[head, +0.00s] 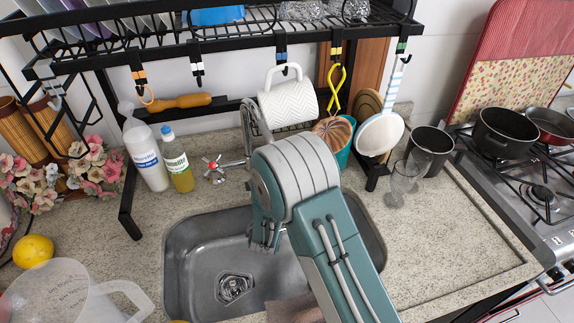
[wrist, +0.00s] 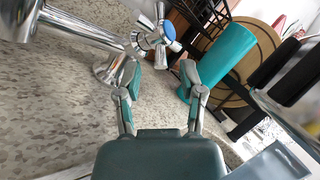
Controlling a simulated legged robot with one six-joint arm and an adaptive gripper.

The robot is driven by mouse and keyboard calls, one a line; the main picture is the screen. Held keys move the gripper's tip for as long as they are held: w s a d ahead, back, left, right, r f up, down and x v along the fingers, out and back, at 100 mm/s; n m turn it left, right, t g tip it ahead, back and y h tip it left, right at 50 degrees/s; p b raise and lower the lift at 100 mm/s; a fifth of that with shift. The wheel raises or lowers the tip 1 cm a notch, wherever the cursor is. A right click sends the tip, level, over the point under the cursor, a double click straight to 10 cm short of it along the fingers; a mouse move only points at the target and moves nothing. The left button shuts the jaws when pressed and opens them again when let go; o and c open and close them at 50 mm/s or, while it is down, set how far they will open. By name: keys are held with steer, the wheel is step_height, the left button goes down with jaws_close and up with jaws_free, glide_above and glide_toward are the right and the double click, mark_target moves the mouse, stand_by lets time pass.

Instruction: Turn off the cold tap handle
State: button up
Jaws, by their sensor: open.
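The cold tap handle (wrist: 157,34) is a chrome cross handle with a blue cap, at the top centre of the wrist view. It joins the chrome tap body (wrist: 85,28), whose foot stands on the speckled counter. My gripper (wrist: 161,73) is open, its two teal-padded fingers spread just below the handle in that view, with nothing between the pads. I cannot tell whether the left finger touches the tap. In the head view my arm hides the cold handle; the red-marked handle (head: 212,167) and the tall tap spout (head: 245,130) show.
The steel sink (head: 190,255) lies below my arm. A white bottle (head: 146,155) and a yellow-green bottle (head: 178,165) stand left of the tap. Clear glasses (head: 404,180) stand right.

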steer(key=shift+x, duration=0.85)
steer(key=shift+a, duration=0.15)
steer(key=c, duration=0.3)
jaws_close()
